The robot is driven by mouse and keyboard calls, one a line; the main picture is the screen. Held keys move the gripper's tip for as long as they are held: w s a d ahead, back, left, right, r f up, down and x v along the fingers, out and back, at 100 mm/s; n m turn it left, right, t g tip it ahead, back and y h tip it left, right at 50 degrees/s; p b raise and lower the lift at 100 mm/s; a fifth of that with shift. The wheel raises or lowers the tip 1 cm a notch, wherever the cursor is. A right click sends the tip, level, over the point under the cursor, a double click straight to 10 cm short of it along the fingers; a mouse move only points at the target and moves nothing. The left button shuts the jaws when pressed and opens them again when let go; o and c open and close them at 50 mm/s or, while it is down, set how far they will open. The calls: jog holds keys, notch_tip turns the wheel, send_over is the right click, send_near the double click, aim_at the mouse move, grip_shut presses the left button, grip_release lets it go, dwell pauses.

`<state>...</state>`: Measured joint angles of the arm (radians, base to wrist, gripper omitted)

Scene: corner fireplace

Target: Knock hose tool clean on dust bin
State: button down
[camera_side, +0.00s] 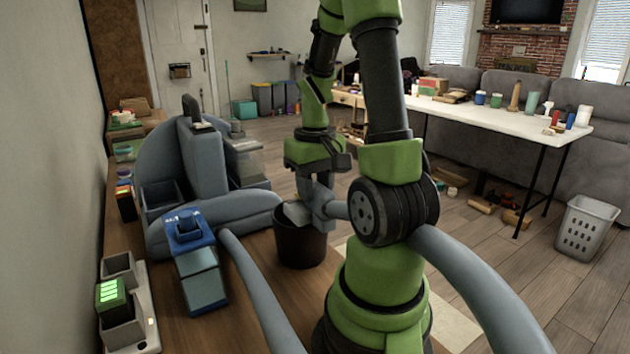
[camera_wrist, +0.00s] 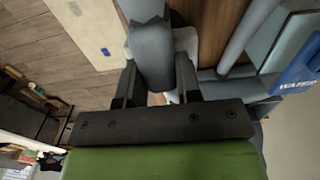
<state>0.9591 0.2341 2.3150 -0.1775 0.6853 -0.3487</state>
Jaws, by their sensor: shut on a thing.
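The hose tool (camera_side: 322,205) is a grey piece with a pale, flat head (camera_side: 297,212). My gripper (camera_side: 317,186) is shut on it from above. In the wrist view the grey tool (camera_wrist: 152,55) also lies between the two dark fingers of my gripper (camera_wrist: 157,88). The dust bin (camera_side: 301,248) is a dark round bin standing on the wooden surface below. The pale head is at the bin's mouth, over its rim; whether it touches the rim I cannot tell. My gripper and the tool hide part of the bin's opening.
A grey hose (camera_side: 470,262) runs from the tool behind my arm to the front right. A large blue-grey machine (camera_side: 205,165) stands left of the bin, with a blue-topped unit (camera_side: 187,232) before it. A white table (camera_side: 490,108) with several items stands at the back right.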

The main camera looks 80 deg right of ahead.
aim_at(315, 184)
dwell(0.3)
notch_tip(315, 184, down, 3)
jog(key=shift+r, duration=1.5)
jog(key=shift+r, duration=3)
